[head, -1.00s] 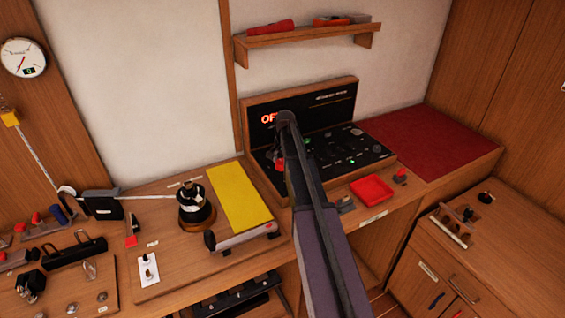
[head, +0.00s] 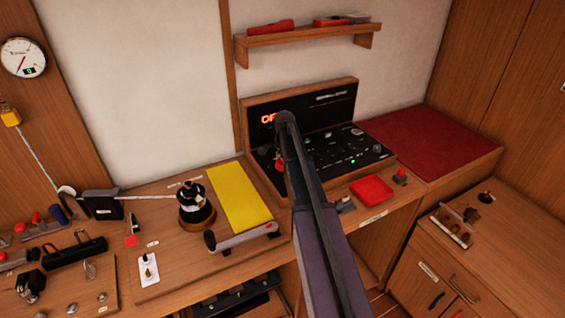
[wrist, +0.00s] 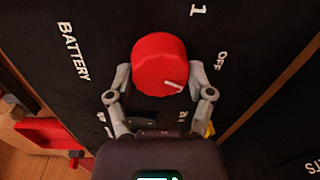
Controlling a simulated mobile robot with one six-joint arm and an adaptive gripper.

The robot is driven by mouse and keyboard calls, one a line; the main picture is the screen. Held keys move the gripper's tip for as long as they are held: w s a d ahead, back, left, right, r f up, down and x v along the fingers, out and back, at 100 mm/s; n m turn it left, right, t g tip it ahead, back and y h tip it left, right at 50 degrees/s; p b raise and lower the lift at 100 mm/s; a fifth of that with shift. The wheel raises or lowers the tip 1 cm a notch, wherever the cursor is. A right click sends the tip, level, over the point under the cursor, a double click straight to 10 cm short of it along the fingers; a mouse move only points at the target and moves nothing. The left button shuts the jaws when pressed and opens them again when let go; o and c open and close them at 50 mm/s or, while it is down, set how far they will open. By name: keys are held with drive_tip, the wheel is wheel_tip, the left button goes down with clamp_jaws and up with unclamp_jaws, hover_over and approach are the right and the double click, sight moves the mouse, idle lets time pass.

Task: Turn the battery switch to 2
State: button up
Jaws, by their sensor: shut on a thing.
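The battery switch is a round red knob (wrist: 158,58) on a black panel in the wrist view. A label below the knob is partly hidden by my gripper. My gripper (wrist: 160,70) is shut on the knob, one finger at each side. In the head view, my arm covers most of the knob, and a red display (head: 268,118) shows "OF", the rest hidden.
The panel (head: 345,145) has several small switches and a green light. A red tray (head: 371,188) lies in front of it. A winch (head: 196,205) and a yellow pad (head: 238,195) are to the left. A shelf (head: 300,36) hangs above.

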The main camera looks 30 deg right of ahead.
drive_tip(key=m, duration=0.6)
drive_tip(key=shift+s+a+m, duration=0.1)
drive_tip(key=shift+s+m, duration=0.15)
drive_tip(key=shift+m, duration=0.15)
drive_tip(key=o, duration=1.1)
drive_tip(key=shift+w, duration=0.15)
